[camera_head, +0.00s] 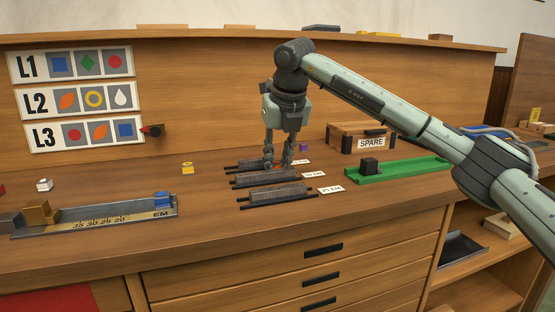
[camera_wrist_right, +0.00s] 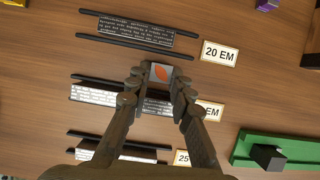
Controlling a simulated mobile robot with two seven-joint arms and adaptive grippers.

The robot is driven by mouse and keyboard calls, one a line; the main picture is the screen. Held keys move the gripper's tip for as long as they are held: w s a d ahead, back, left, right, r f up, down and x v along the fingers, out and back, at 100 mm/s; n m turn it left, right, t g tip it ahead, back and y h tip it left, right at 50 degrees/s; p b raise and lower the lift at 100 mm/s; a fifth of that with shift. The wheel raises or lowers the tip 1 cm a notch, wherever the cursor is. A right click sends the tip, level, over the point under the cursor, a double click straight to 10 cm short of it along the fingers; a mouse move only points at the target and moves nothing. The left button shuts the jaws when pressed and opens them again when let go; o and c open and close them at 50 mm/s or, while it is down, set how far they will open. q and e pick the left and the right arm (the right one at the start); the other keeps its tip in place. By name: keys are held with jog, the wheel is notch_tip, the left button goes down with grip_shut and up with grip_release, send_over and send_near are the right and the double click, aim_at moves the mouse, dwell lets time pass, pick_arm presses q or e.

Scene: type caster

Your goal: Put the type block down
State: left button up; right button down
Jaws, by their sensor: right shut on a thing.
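My right gripper (camera_head: 279,163) points down over the type rows on the bench top. In the right wrist view its fingers (camera_wrist_right: 159,82) are shut on a small grey type block (camera_wrist_right: 160,73) with an orange leaf on its face. The block is over the middle row, on the side towards the "20 EM" row; I cannot tell whether it touches anything. In the head view the fingers hide the block. Three type rows lie between dark rails: the 20 EM row (camera_wrist_right: 136,31), a middle row (camera_wrist_right: 95,93) partly covered by the fingers, and the 25 EM row (camera_head: 273,194). My left gripper is not in view.
A green tray (camera_head: 410,170) with a dark block (camera_head: 369,166) lies right of the rows, before a SPARE box (camera_head: 346,134). A metal composing stick (camera_head: 110,222) is at left. A yellow block (camera_head: 187,168) stands alone. Cards L1 (camera_head: 28,67) to L3 hang behind.

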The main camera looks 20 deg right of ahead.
jog(key=shift+f, duration=0.15)
jog(key=c, duration=1.3)
grip_release()
jog(key=shift+c, duration=0.2)
